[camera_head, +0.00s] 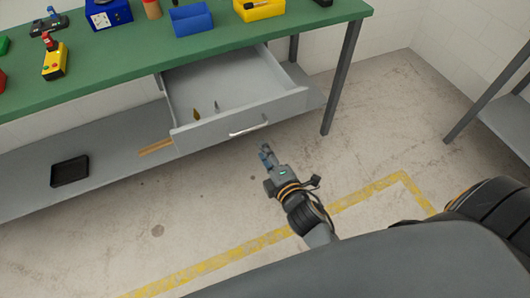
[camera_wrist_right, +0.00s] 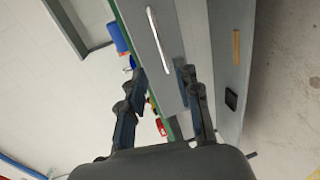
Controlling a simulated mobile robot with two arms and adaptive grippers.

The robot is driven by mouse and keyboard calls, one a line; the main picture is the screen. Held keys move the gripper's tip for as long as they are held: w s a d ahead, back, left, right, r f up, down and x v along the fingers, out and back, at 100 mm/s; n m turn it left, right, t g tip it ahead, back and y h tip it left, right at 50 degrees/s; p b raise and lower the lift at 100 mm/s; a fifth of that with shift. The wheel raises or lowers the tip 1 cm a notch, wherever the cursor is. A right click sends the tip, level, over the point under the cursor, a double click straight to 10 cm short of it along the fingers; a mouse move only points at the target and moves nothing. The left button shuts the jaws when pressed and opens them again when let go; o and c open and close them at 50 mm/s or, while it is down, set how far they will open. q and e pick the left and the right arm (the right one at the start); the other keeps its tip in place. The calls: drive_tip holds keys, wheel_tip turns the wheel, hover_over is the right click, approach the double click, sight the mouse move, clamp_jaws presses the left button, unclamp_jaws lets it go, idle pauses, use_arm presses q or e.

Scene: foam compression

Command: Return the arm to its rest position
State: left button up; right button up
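My right gripper (camera_head: 266,153) is in front of the workbench, below and apart from the drawer handle (camera_head: 249,129). In the right wrist view its two fingers (camera_wrist_right: 163,80) stand apart with nothing between them, so it is open and empty. The grey drawer (camera_head: 215,128) under the green bench top is pulled out. A small brownish pointed item (camera_head: 196,115) and a small grey item (camera_head: 216,105) are in it. The handle also shows in the right wrist view (camera_wrist_right: 159,40), beyond the fingers. My left gripper is not in view.
The green bench top (camera_head: 120,62) carries a blue bin (camera_head: 191,20), a yellow bin (camera_head: 262,10), a blue device (camera_head: 108,14) and a yellow control box (camera_head: 55,62). A black tray (camera_head: 69,171) lies on the lower shelf. The floor around my right gripper is clear.

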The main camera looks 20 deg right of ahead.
drive_tip(key=shift+f, duration=0.1)
drive_tip(key=s+f+m+g, duration=0.3)
drive_tip(key=s+f, duration=0.2)
drive_tip(key=f, duration=0.5)
drive_tip(key=s+f+m+g, duration=0.2)
drive_tip(key=s+f, duration=0.2)
drive_tip(key=f, duration=0.7)
drive_tip(key=s+f+m+g, duration=0.3)
drive_tip(key=s+f, duration=0.2)
drive_tip(key=f, duration=0.5)
drive_tip(key=s+d+f+m+g, duration=0.2)
drive_tip(key=s+f, duration=0.2)
drive_tip(key=s, duration=0.4)
drive_tip(key=s+d+f+m+g, duration=0.2)
drive_tip(key=s+f, duration=0.3)
drive_tip(key=s, duration=0.3)
drive_tip(key=s+d+f+m+g, duration=0.2)
drive_tip(key=s+f+m, duration=0.2)
drive_tip(key=s, duration=0.4)
drive_tip(key=shift+f+g+h, duration=0.3)
